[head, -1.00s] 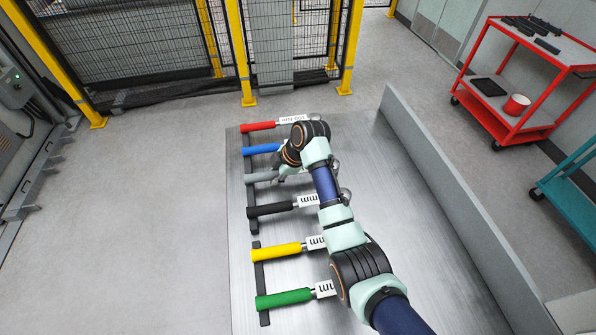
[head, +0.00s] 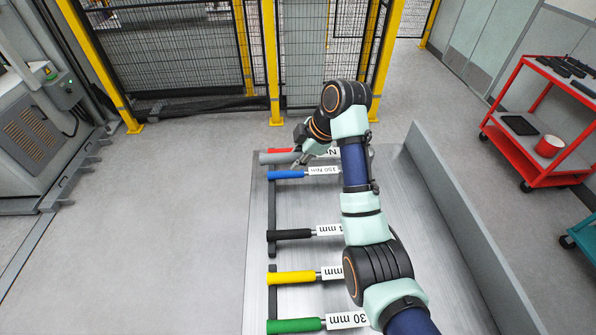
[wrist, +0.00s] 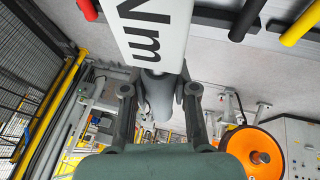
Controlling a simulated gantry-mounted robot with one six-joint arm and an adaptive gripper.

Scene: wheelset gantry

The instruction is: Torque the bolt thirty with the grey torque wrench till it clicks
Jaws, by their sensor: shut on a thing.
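The grey torque wrench is held in my gripper, lifted off the bench. Its grey handle (wrist: 158,95) shows between the fingers in the wrist view, with a white label reading "Nm" (wrist: 155,32) beyond it. In the head view its grey handle (head: 279,158) shows next to the red handle (head: 283,150), near the far end of the bench. My gripper (wrist: 160,90) is shut on the wrench, and in the head view my arm partly hides the wrench. I cannot make out bolt thirty in either view.
The blue (head: 288,174), black (head: 290,234), yellow (head: 292,278) and green (head: 295,325) handled tools lie on the metal bench (head: 300,205). A low wall (head: 440,190) runs along its right side. A red cart (head: 540,120) stands right. Yellow-posted fencing (head: 270,65) stands behind.

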